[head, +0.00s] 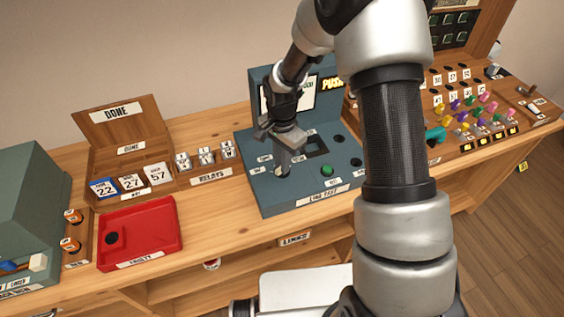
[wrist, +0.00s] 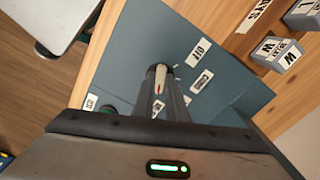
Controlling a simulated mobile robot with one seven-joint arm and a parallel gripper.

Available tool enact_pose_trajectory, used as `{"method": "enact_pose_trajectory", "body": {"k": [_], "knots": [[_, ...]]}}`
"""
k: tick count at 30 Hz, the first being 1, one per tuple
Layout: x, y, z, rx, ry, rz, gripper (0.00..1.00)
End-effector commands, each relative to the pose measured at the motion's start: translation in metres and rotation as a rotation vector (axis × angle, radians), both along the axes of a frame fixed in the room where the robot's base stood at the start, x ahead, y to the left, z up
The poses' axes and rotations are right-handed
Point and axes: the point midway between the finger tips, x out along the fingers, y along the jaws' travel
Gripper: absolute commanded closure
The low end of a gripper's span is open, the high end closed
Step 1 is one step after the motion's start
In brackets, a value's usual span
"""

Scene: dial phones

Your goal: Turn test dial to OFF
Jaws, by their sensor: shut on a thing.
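The test dial (wrist: 160,84), pale with a small red mark, shows between my gripper's fingertips (wrist: 163,78) in the wrist view. It sits on the blue-grey line test panel (head: 275,200). In the head view my gripper (head: 283,166) points down at the left part of this panel and is shut on the dial, which the fingers mostly hide. The OFF label (wrist: 197,52) lies just right of the dial in the wrist view, with another label (wrist: 202,82) below it. I cannot tell exactly which label the dial points to.
A green button (head: 327,170) and dark round holes are on the panel's right. Relays (head: 205,158) and a red faulty tray (head: 140,232) stand to the left. A board of coloured plugs (head: 470,115) stands right, behind my arm. Bare wood shows before the relays.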

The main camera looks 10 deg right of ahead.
Motion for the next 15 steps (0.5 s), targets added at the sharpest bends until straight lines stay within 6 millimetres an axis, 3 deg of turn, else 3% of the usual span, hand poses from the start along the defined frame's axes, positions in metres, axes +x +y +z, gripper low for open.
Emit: {"method": "enact_pose_trajectory", "body": {"k": [15], "knots": [[0.0008, 0.0001, 0.0, 0.0, -0.003, 0.366, 1.0]]}}
